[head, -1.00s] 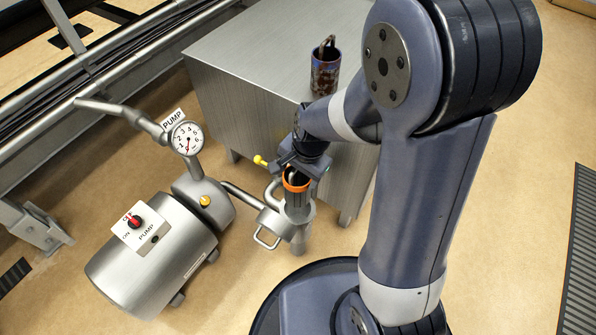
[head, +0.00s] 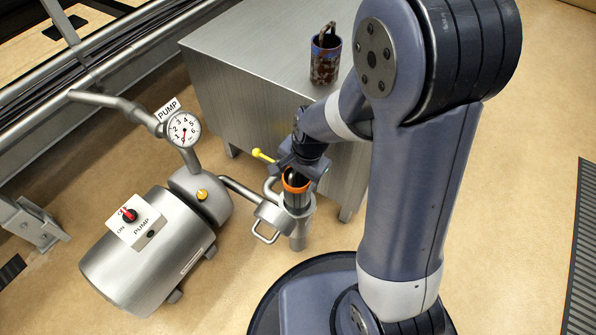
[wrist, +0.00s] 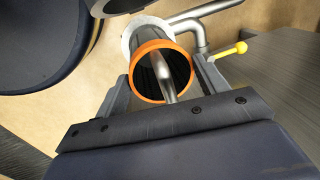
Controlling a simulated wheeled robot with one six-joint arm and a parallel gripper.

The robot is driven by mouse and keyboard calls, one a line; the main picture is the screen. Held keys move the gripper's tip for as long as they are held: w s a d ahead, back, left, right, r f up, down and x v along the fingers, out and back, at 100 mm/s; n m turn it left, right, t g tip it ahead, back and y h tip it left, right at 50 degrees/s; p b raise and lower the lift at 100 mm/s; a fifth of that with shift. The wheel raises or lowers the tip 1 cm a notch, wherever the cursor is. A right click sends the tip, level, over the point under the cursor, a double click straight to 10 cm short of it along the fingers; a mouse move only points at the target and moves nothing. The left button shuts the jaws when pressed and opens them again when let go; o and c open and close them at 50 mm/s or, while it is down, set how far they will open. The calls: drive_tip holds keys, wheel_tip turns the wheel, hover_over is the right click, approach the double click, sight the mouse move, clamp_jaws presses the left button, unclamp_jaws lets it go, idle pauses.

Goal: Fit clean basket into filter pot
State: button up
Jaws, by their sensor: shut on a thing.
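My gripper (head: 297,172) is shut on the handle of the clean basket (head: 296,186), which has an orange rim. The basket is right above the filter pot (head: 298,228), a grey upright cylinder beside the pump. Its lower end appears to be in the pot mouth, with the orange rim still above the pot's edge. In the wrist view, the orange rim of the basket (wrist: 138,66) lies between the fingers of my gripper (wrist: 163,86). The pale pot mouth (wrist: 140,27) shows behind it. How deep the basket sits is hidden.
A yellow-tipped lever (head: 262,155) is close to my gripper. Open floor lies right.

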sight(298, 198)
drive_tip(key=shift+f+b, duration=0.3)
drive_tip(key=shift+f, duration=0.45)
drive_tip(key=shift+p, duration=0.4)
idle(1.1)
drive_tip(key=shift+f+b, duration=3.75)
drive_tip(key=shift+f, duration=1)
drive_tip(key=o, duration=1)
drive_tip(key=shift+s, duration=0.1)
drive_tip(key=shift+o, duration=0.2)
drive_tip(key=r+p, duration=0.2)
drive_tip(key=r, duration=0.1)
drive_tip(key=d+r+p, duration=0.1)
drive_tip(key=r+p, duration=0.1)
drive_tip(key=r, duration=0.2)
drive_tip(key=s+r+p, duration=0.1)
drive_tip(key=r+p, duration=0.1)
drive_tip(key=r, duration=0.1)
drive_tip(key=shift+d+r, duration=0.25)
drive_tip(key=shift+r, duration=0.15)
